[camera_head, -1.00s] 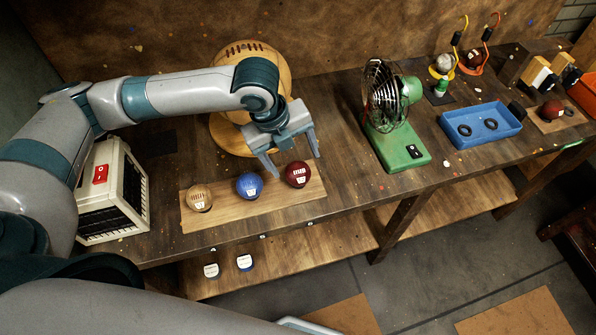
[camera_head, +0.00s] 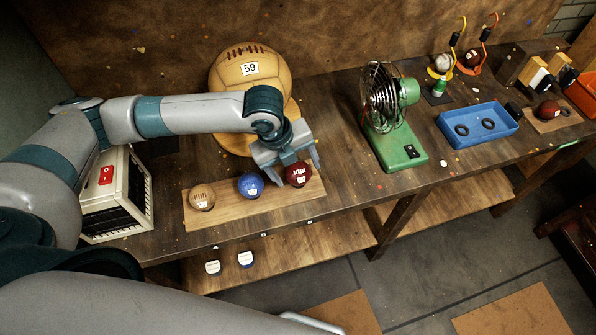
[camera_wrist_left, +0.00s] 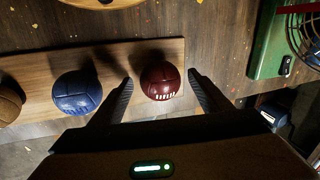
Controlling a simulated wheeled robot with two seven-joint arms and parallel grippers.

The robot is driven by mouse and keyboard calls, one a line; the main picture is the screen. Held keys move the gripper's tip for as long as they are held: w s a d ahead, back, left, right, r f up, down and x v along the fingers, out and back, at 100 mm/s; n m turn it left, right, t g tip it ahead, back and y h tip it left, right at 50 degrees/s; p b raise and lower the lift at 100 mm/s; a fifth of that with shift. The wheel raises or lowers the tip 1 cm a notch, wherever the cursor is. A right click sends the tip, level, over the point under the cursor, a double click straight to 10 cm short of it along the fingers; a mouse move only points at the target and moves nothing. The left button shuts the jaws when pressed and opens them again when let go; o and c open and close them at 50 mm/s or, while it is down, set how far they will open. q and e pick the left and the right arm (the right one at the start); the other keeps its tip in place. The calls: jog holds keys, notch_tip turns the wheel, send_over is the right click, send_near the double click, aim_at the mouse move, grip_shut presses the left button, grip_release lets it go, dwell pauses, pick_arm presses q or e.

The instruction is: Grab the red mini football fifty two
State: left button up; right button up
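The red mini football (camera_head: 298,174) sits at the right end of a wooden board on the workbench; its number is too small to read. It also shows in the left wrist view (camera_wrist_left: 160,81). My left gripper (camera_head: 296,176) is open, with its fingers coming down around the red ball. In the left wrist view the gripper (camera_wrist_left: 160,90) has one finger on each side of the ball, with gaps visible. A blue ball (camera_head: 250,186) and a tan ball (camera_head: 202,198) sit to the left on the same board. My right gripper is not in view.
A large tan ball marked 59 (camera_head: 250,85) stands behind the board. A green fan (camera_head: 400,150) stands to the right, and a blue tray (camera_head: 480,134) farther right. A white heater-like box (camera_head: 110,195) is at left.

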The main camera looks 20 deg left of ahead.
aim_at(299, 165)
pick_arm(q)
jog(key=c, duration=1.1)
jog(key=shift+r, duration=0.15)
jog(key=shift+r, duration=0.25)
notch_tip(299, 165, up, 3)
jog(key=shift+w+r+b, duration=0.1)
jog(key=shift+b, duration=0.85)
jog(key=s+d+r+b, duration=0.2)
jog(key=s+d+r, duration=0.4)
jog(key=d, duration=0.3)
jog(key=shift+s+d+r+b, duration=0.3)
jog(key=shift+s+d+r, duration=0.05)
jog(key=shift+r, duration=0.2)
